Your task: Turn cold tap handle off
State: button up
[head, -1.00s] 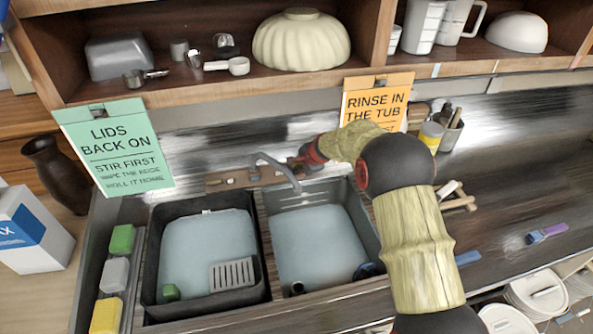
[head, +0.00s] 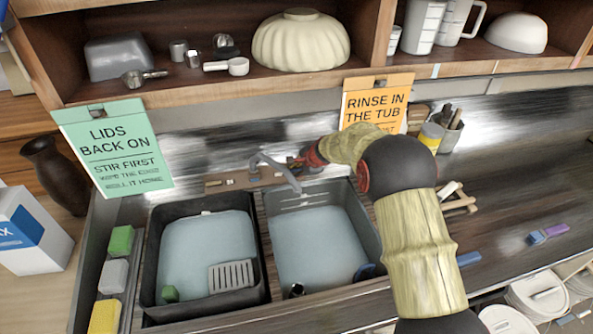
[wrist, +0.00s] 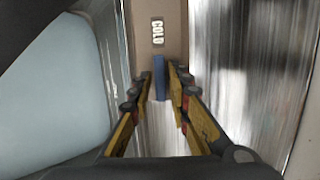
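The cold tap handle (wrist: 159,78) is a narrow blue bar below a white COLD label (wrist: 157,31) in the wrist view. My gripper (wrist: 159,80) reaches toward it with its fingertips on either side of the bar. The fingers are apart, with thin gaps beside the bar; firm contact does not show. In the head view my gripper (head: 297,162) is beside the grey tap spout (head: 274,166) at the back of the sink, and the blue handle is hidden there.
Two tubs stand under the tap: a dark left tub (head: 261,262) and a right tub (head: 368,226), both holding pale blue water. An orange sign (head: 377,100) hangs behind my arm. Several blocks (head: 114,276) line the left edge. A wooden shelf (head: 240,88) overhangs the tap.

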jog(key=shift+o, duration=0.8)
jog(key=shift+s+d+r, duration=0.1)
jog(key=shift+r, duration=0.15)
jog(key=v, duration=1.1)
jog(key=shift+s, duration=0.2)
jog(key=shift+r, duration=0.1)
